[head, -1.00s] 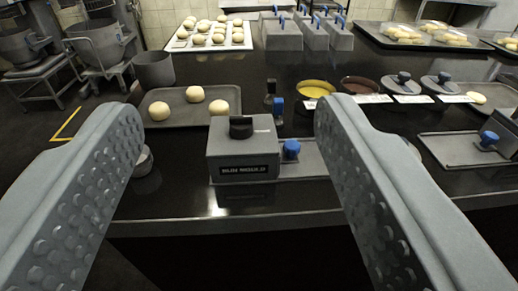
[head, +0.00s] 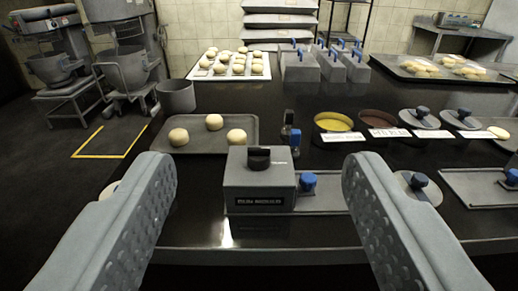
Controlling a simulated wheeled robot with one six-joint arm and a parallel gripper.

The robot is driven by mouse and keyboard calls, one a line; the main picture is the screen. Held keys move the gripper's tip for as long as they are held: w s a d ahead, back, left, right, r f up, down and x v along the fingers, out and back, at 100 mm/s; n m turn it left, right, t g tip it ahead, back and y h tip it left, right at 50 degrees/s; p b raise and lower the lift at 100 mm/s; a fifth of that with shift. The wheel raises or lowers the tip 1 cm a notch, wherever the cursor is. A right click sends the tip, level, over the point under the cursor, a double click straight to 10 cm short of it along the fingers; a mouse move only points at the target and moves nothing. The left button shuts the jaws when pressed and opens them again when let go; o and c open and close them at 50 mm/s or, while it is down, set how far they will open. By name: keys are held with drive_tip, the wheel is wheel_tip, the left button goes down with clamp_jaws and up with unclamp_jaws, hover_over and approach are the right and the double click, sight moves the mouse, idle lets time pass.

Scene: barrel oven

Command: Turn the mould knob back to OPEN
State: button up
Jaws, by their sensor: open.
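The mould (head: 258,186) is a grey box with a dark label plate on its front, standing near the front edge of the black counter. Its black knob (head: 259,159) sits on top; its exact setting is too small to read. A blue knob (head: 308,182) stands on a grey plate just right of the box. My gripper (head: 262,162) is open and empty, its two wide grey fingers on either side of the mould in the picture, apart from it. The mould and knob show clearly between the fingers.
A tray with several dough balls (head: 206,138) lies behind left. Yellow (head: 333,122) and brown (head: 377,118) bowls and grey lids with blue knobs (head: 419,117) stand behind right. Another grey plate (head: 476,187) lies at right. A blue-topped bottle (head: 295,142) stands close behind the mould.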

drive_tip(key=w+r+m+g, duration=0.1)
drive_tip(key=w+m+g, duration=0.55)
drive_tip(key=w, duration=0.65)
drive_tip(key=m+g, duration=0.7)
drive_tip(key=g, duration=0.4)
hover_over(259, 148)
drive_tip(key=f, duration=0.1)
wheel_tip(259, 148, down, 18)
drive_tip(key=shift+r, duration=0.25)
drive_tip(key=c, duration=1)
